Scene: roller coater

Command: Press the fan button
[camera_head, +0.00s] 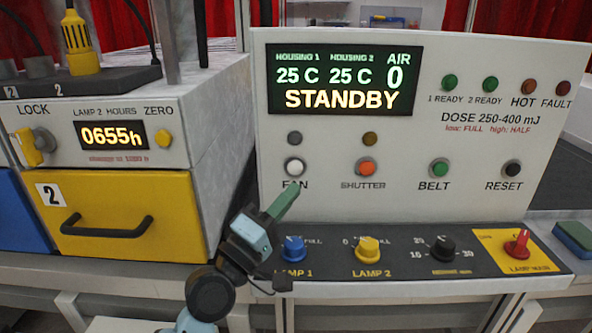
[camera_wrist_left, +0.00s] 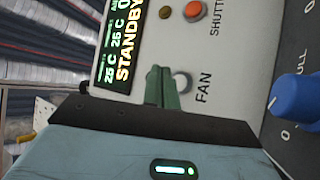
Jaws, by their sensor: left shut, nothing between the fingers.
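The white fan button (camera_head: 294,166) sits on the pale control panel (camera_head: 440,215), above the label FAN. The small round lamp (camera_head: 295,138) above it looks dark grey. My left gripper (camera_head: 286,197) has its green fingers together and empty, with the tips just below the button and partly over the label. In the left wrist view the fingers (camera_wrist_left: 162,88) point at the panel, and the fan button (camera_wrist_left: 181,80) shows right beside their tips. I cannot tell whether they touch the panel. The display (camera_head: 343,81) reads STANDBY and AIR 0. My right gripper is not in view.
An orange shutter button (camera_head: 367,167), a green belt button (camera_head: 439,168) and a black reset button (camera_head: 512,169) lie to the right. Below, a blue lamp 1 knob (camera_head: 293,249) stands out close to my left gripper. A yellow drawer (camera_head: 120,190) is at left.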

